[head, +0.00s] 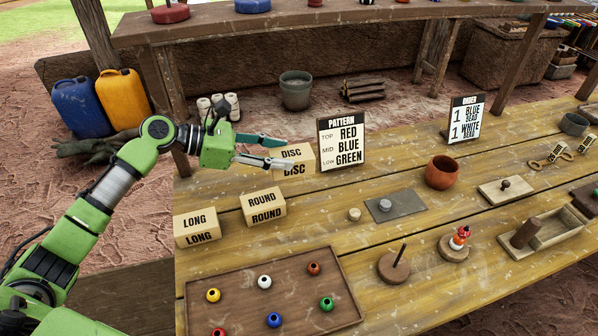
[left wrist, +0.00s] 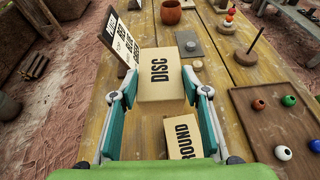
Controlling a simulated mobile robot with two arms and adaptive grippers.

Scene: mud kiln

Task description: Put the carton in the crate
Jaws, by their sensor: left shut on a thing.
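A tan carton marked DISC (head: 296,169) is at the table's back left, beside the PATTERN sign; it also shows in the left wrist view (left wrist: 160,82). My left gripper (head: 285,152) has its fingers on either side of this carton and is shut on it; they also show in the left wrist view (left wrist: 163,92). I cannot tell whether the carton is lifted. Cartons marked ROUND (head: 264,206) and LONG (head: 197,228) stand nearer on the table. I cannot make out a clear crate. My right gripper is not in view.
The PATTERN sign (head: 342,141) stands close right of the DISC carton. A brown tray (head: 285,300) with coloured beads lies in front. An orange pot (head: 442,172), a peg stand (head: 395,267) and an open wooden box (head: 560,233) are further right.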

